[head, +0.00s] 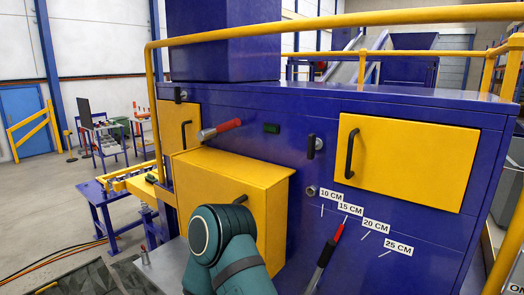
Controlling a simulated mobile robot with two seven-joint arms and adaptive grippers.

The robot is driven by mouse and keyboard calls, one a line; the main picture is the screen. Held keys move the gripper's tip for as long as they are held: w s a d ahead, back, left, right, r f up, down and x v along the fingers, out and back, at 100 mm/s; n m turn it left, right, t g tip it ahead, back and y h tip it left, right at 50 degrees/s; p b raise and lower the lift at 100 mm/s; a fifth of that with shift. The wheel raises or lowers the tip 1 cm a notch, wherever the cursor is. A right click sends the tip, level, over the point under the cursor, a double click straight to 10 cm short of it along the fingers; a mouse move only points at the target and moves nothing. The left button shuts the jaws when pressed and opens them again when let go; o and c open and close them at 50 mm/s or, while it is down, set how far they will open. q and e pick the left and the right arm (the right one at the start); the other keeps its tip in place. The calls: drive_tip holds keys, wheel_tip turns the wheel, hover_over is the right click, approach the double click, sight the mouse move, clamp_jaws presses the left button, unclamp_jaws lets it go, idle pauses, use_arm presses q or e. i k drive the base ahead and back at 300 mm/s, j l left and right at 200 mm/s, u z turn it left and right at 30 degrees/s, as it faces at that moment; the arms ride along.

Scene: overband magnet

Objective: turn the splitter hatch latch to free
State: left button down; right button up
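A yellow hatch (405,162) with a black upright handle (351,153) is on the right of the blue machine front and looks shut. A small dark latch (313,146) on a round metal base sits just left of it, its knob roughly upright. A similar latch (180,95) sits at the top of a smaller yellow hatch (172,124) on the left. No label shows which one is the splitter hatch latch. A teal link of my arm rises at the bottom centre, in front of a yellow box-like cover (215,180). Neither gripper is visible.
A red-handled lever (220,129) sticks out above the yellow cover. A yellow guard rail (340,22) crosses the top and runs down the left side.

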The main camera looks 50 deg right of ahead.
sight(314, 143)
drive_tip(key=z, duration=1.9)
